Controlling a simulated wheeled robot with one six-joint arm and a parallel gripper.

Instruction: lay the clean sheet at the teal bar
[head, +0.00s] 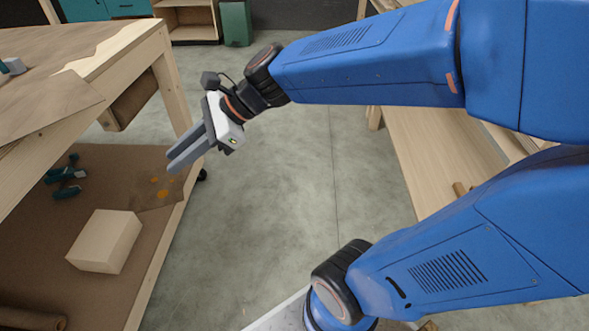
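My gripper (177,161) is at the left of centre, by the right edge of the workbench's lower shelf. Its two grey fingers lie close together, with nothing seen between them. A plain tan sheet (45,106) lies on the bench top at left, cut off by the picture edge. A brown sheet with orange spots (145,192) lies on the lower shelf, behind the fingertips in the picture; contact cannot be told. A small teal and white thing (12,67) sits on the bench top at the left edge. I cannot make out a clear teal bar.
The lower shelf (95,280) holds a pale block (104,241), teal tools (65,178) and a brown roll (30,318). A wooden bench (420,150) stands at right, partly behind my arm. A green bin (236,23) stands at the back. The concrete floor (270,190) between is clear.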

